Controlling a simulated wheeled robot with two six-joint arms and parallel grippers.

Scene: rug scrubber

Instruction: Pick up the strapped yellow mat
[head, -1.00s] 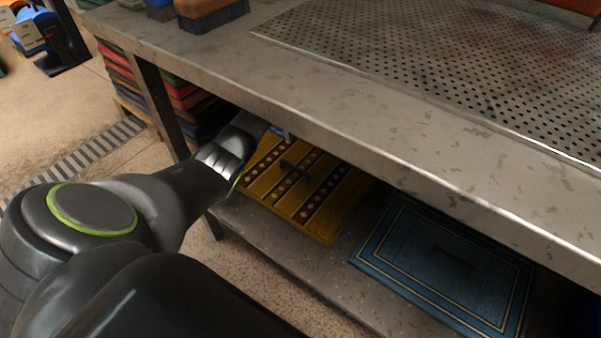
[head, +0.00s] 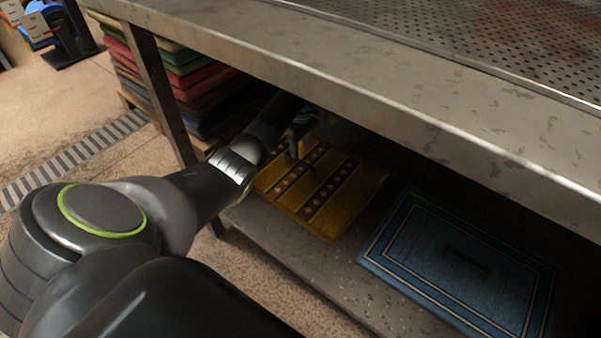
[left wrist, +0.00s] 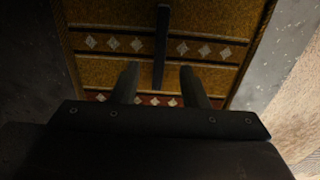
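The yellow mat (head: 345,190), with dark red bands of pale diamonds, lies flat on the lower shelf under the metal bench. It also shows in the left wrist view (left wrist: 215,22). A dark upright strap or handle (left wrist: 161,50) stands out over its middle. My left gripper (head: 299,160) reaches under the bench top and is above the far left part of the mat. In the left wrist view its two fingers (left wrist: 158,82) are apart, with the strap beyond them, in line with the gap. Nothing is held. My right gripper is not in view.
A blue mat (head: 450,262) lies on the shelf (head: 290,255) to the right of the yellow one. The bench top's front edge (head: 370,110) overhangs the arm closely. A bench leg (head: 160,95) and a stack of folded mats (head: 190,75) stand at the left.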

